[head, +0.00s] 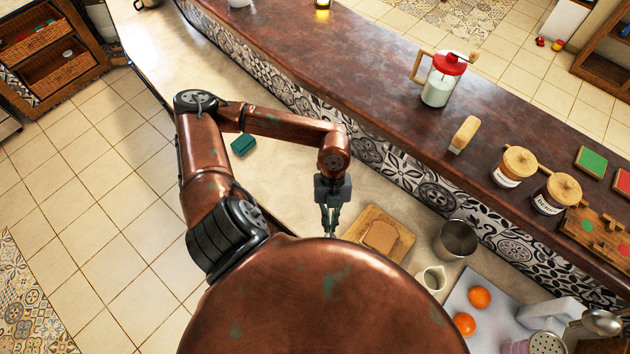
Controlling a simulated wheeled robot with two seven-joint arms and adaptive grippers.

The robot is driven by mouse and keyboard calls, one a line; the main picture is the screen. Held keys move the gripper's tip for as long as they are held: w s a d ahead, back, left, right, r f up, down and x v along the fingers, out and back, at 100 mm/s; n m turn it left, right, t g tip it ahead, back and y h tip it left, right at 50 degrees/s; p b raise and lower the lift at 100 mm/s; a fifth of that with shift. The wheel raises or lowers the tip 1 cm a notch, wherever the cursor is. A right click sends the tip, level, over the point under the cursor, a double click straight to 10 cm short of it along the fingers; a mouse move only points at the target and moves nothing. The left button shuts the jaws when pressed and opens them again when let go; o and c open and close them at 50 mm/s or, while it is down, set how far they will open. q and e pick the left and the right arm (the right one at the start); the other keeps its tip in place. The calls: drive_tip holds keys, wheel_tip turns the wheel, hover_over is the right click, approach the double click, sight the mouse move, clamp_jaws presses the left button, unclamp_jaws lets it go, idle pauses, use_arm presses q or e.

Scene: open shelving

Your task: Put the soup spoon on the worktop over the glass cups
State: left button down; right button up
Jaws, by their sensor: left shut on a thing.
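My left gripper (331,222) points down over the pale lower worktop (270,185), just beyond my round copper body. It is shut on a thin thing at its fingertips. That thing is mostly hidden, so I cannot tell whether it is the soup spoon. No glass cups can be made out in the head view. My right gripper is not in view.
Right of the gripper are a wooden board (352,234) with bread (380,237), a small jug (431,279) and a metal pot (457,240). A green block (243,144) lies left. The raised brown counter (350,60) runs behind, holding jars and a red-lidded pitcher (441,80).

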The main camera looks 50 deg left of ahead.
use_arm(q)
drive_tip(key=shift+w+a, duration=0.1)
drive_tip(key=w+a+f+p, duration=0.1)
drive_tip(key=w+a+f, duration=0.1)
drive_tip(key=w+f, duration=0.1)
drive_tip(key=w+a+f, duration=0.2)
drive_tip(key=w+f, duration=0.1)
drive_tip(key=w, duration=0.1)
drive_tip(key=w+a+f+p, duration=0.1)
drive_tip(key=w+a+f, duration=0.1)
drive_tip(key=w+f, duration=0.1)
drive_tip(key=shift+w+a+p, duration=0.3)
drive_tip(key=shift+w+p, duration=0.05)
drive_tip(key=shift+w, duration=0.15)
drive_tip(key=shift+w+a+f, duration=0.1)
drive_tip(key=shift+f, duration=0.05)
wheel_tip(320, 180, down, 3)
drive_tip(key=shift+w+a+r+p, duration=0.1)
drive_tip(key=shift+w+p, duration=0.05)
drive_tip(key=shift+p, duration=0.4)
drive_tip(key=shift+f, duration=0.45)
drive_tip(key=shift+f, duration=0.1)
